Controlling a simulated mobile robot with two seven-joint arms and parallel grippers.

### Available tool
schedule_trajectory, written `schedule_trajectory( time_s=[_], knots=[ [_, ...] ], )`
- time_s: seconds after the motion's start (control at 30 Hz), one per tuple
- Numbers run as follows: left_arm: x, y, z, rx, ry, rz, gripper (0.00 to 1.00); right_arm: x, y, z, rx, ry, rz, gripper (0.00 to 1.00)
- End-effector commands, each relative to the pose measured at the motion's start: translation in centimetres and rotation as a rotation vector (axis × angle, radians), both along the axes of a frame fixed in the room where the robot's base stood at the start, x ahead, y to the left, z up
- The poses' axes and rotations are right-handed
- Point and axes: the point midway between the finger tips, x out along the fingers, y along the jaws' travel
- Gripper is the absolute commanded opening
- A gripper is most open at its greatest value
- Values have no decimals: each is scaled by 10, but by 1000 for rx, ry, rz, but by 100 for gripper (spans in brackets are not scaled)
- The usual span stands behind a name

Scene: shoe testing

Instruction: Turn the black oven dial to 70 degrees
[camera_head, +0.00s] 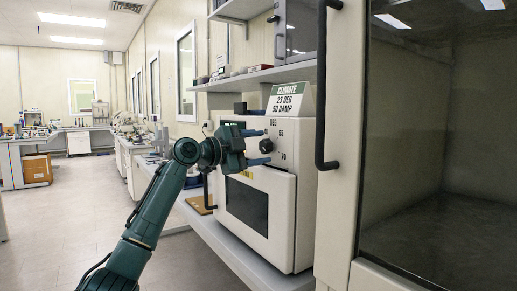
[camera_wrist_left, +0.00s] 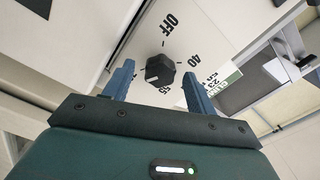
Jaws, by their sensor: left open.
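The black oven dial (camera_head: 267,145) sits on the front of the white oven (camera_head: 283,186), with a scale marked DEG, 55 and 70 beside it. My left gripper (camera_head: 262,147) is open in front of the dial, one blue finger above it and one below. In the left wrist view the dial (camera_wrist_left: 160,70) shows between the two spread fingers (camera_wrist_left: 158,69), with a gap on each side. OFF and 40 are printed around it there; other marks are partly hidden. Which mark the dial points at is too small to tell. My right gripper is not in view.
A sign (camera_head: 288,101) reading CLIMATE, 23 DEG, 50 DAMP stands on the oven. A large glass-doored cabinet (camera_head: 340,190) with a black handle (camera_head: 321,90) stands close on the right. A shelf (camera_head: 262,77) runs above. The floor (camera_head: 75,225) at left is clear.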

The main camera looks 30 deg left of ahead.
Motion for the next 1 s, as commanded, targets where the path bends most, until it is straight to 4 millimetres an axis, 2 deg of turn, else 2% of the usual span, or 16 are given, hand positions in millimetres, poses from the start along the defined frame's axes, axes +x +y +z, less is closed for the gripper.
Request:
schedule_trajectory(
  time_s=[0.2, 0.4, 0.6, 0.8, 1.0],
  knots=[
    [-34, 16, -4, 5, 0, 4, 57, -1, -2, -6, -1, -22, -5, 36],
    [-77, 33, -4, 5, 1, 4, 57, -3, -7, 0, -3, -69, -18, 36],
    [-106, 44, -3, 3, 1, 1, 57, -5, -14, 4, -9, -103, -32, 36],
    [-117, 48, -1, 1, 1, 0, 57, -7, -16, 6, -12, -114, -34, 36],
    [-118, 49, 0, 1, 0, 0, 57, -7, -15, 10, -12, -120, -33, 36]
  ],
)
